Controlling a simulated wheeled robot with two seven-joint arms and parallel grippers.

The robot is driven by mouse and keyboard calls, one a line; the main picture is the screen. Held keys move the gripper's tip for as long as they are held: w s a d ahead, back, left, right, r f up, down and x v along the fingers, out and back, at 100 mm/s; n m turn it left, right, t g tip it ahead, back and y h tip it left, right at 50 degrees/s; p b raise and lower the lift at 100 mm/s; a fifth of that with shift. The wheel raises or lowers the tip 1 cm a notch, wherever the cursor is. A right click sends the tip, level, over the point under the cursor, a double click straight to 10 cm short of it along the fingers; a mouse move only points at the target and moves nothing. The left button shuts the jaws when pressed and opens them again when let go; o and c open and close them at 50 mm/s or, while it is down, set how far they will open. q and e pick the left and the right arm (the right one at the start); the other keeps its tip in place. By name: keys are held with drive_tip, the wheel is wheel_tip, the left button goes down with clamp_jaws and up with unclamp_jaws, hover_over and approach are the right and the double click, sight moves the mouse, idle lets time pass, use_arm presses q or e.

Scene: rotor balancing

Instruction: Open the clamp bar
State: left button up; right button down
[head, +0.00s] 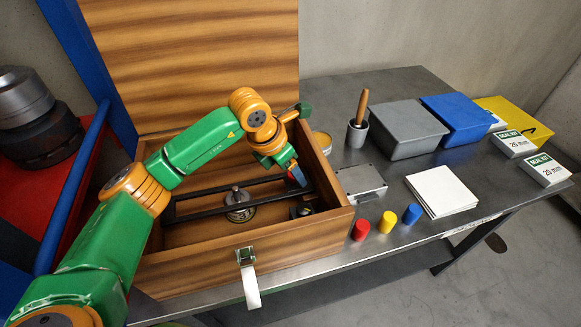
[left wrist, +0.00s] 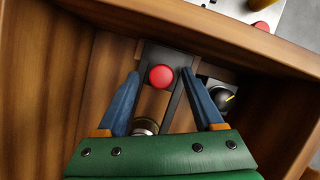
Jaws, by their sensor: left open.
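The black clamp bar (head: 205,191) lies lengthwise inside the open wooden box, over a round metal rotor (head: 238,198). In the left wrist view, a red knob (left wrist: 161,77) sits on the dark bar (left wrist: 174,108) near the box wall. My left gripper (head: 296,176) is in the box at the right end of the bar. Its blue fingers (left wrist: 160,72) are open, one on each side of the red knob, with gaps visible. Part of the rotor (left wrist: 146,125) shows between the fingers. Whether the bar is latched cannot be told. My right gripper is out of view.
The box's right wall (head: 325,172) stands close beside my left gripper, and its lid (head: 195,60) is raised behind. A black dial (left wrist: 222,98) with a yellow mark is right of the fingers. Red (head: 360,230), yellow and blue pegs stand on the table outside the box.

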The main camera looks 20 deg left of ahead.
use_arm(q)
drive_tip(key=shift+s+r, duration=0.1)
drive_tip(key=shift+s, duration=0.05)
drive_tip(key=c, duration=0.6)
clamp_jaws()
idle(0.5)
